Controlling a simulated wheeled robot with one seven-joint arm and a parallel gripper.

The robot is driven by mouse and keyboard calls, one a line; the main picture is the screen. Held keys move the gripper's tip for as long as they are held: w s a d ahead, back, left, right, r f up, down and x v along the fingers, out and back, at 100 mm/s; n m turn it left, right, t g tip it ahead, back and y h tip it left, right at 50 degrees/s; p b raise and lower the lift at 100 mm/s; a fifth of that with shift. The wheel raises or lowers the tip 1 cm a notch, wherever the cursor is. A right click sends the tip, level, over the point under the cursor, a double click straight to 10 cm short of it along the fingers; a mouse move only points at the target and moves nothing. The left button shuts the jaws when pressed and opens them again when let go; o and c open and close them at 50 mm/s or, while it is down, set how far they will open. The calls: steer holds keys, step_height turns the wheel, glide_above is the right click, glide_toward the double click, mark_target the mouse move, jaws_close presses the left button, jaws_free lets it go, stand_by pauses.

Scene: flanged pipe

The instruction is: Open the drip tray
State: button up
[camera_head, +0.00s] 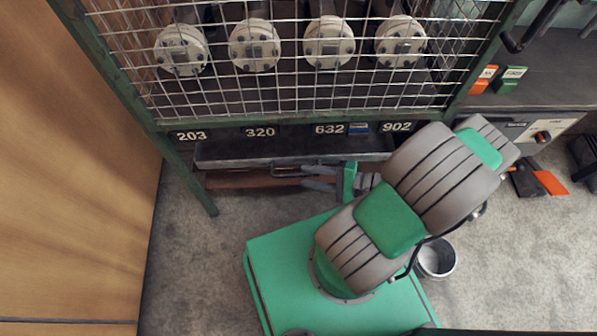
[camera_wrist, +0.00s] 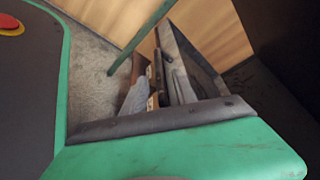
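The drip tray (camera_head: 240,153) is a long, dark grey metal tray under the mesh cage, below the number labels. Its dark bar handle (camera_head: 287,171) is on the front side. My gripper (camera_head: 305,177) comes from the right, with its two grey fingers apart at the right part of the handle. In the wrist view my gripper (camera_wrist: 158,92) shows a gap between its fingers, and the dark handle bar (camera_wrist: 158,66) runs into line with that gap. The tray (camera_wrist: 193,58) lies beside it. I cannot tell whether the fingers touch the handle. My arm hides the tray's right end.
A green-framed mesh cage (camera_head: 290,70) with several flanged pipe ends stands above the tray. A brown beam (camera_head: 240,180) runs below it. A wooden wall (camera_head: 70,170) is at left. A metal bucket (camera_head: 436,259) stands right of my base. Bare floor (camera_head: 195,250) lies at front left.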

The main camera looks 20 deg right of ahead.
steer(key=x, duration=0.3)
steer(key=shift+w+a, duration=0.15)
steer(key=shift+a, duration=0.1)
jaws_close()
steer(key=shift+f, duration=0.1)
stand_by(1.1)
